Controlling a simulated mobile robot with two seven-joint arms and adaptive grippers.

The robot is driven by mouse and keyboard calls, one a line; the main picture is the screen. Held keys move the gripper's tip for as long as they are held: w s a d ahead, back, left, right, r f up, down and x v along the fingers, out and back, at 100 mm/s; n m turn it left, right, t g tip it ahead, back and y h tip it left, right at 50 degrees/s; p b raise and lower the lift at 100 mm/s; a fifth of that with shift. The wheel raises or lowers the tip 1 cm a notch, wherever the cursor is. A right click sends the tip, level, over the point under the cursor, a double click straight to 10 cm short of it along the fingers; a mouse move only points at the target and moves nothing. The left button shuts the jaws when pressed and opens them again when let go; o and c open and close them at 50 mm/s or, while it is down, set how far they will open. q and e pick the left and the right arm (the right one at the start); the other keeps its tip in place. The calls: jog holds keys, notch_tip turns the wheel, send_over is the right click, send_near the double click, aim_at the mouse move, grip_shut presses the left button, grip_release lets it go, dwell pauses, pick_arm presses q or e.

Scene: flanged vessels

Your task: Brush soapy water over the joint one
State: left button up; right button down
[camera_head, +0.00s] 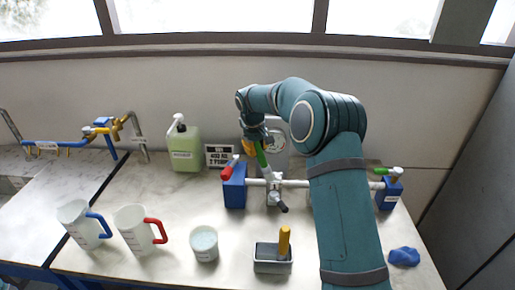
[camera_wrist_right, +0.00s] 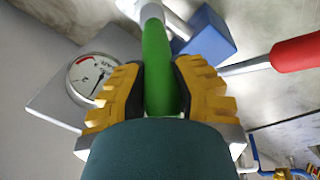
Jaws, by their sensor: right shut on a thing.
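My right gripper (camera_head: 252,147) is shut on a green handle (camera_head: 262,158) above the white pipe (camera_head: 296,184). In the right wrist view, the yellow-padded fingers (camera_wrist_right: 163,88) press on both sides of the green handle (camera_wrist_right: 159,65). Its pale neck runs toward the pipe; I cannot tell whether it is fixed there. A pipe fitting with a dark knob (camera_head: 281,206) sits below it. My arm hides part of the pipe, and no joint number is legible. A yellow handle (camera_head: 284,241) stands in a grey tray (camera_head: 272,268). My left gripper is not in view.
Blue blocks (camera_head: 234,188) (camera_head: 388,195) hold the pipe's ends; a red handle (camera_head: 229,167) is at the left one. A gauge (camera_wrist_right: 92,80) is behind.

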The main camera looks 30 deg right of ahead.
jog(key=shift+s+a+f, duration=0.1)
jog(key=shift+s+a, duration=0.2)
jog(key=shift+s, duration=0.25)
jog(key=p+v, duration=0.1)
jog(key=v, duration=0.1)
jog(key=p+v, duration=0.2)
jog(key=d+p+v, duration=0.1)
jog(key=v, duration=0.1)
jog(key=shift+w, duration=0.35)
